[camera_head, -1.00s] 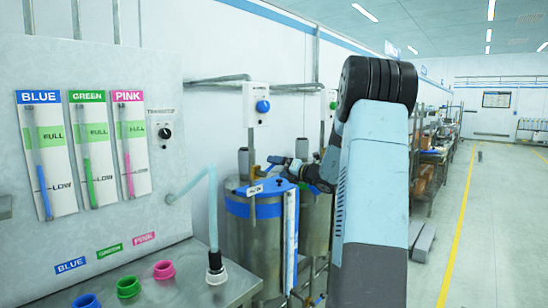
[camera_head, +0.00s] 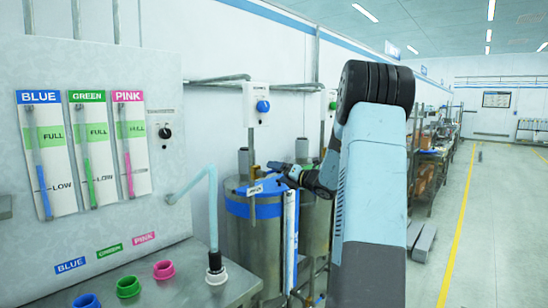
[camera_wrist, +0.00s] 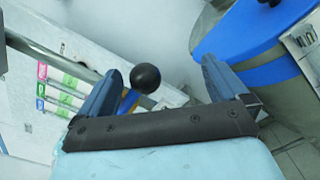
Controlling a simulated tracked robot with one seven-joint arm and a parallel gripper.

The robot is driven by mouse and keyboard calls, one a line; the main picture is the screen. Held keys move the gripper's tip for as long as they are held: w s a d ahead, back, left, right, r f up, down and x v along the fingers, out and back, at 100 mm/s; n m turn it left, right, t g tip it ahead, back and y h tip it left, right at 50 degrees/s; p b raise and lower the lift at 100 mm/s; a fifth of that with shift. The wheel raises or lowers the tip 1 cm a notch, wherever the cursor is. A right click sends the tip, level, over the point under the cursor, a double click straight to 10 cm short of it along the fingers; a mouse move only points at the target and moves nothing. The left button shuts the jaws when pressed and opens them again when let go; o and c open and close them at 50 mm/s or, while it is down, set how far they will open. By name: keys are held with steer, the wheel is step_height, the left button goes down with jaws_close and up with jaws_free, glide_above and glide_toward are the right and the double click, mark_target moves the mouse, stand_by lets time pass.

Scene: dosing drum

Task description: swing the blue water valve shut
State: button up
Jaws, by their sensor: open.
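The blue water valve shows in the wrist view as a short blue lever (camera_wrist: 128,102) with a yellowish part beside it. A black ball knob (camera_wrist: 145,78) stands close by and appears to be its end. My gripper (camera_wrist: 161,70) is open, with one finger on each side of the knob, which lies nearer the left finger. I see no clear contact. In the head view my gripper (camera_head: 274,166) is above the blue-banded steel drum (camera_head: 252,235), by a small brass-coloured pipe (camera_head: 252,172). The valve lever is too small or hidden to make out there.
The blue drum rim (camera_wrist: 245,65) lies close to the right finger. A panel with level gauges (camera_head: 85,150) stands at left, and a bench with coloured collars (camera_head: 165,270) below it. A control box with a blue knob (camera_head: 262,106) hangs on the wall.

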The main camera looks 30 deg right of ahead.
steer(key=shift+s+a+r, duration=0.1)
steer(key=shift+a+r, duration=0.2)
steer(key=shift+r, duration=0.1)
steer(key=v, duration=0.9)
stand_by(0.4)
steer(key=shift+a, duration=0.15)
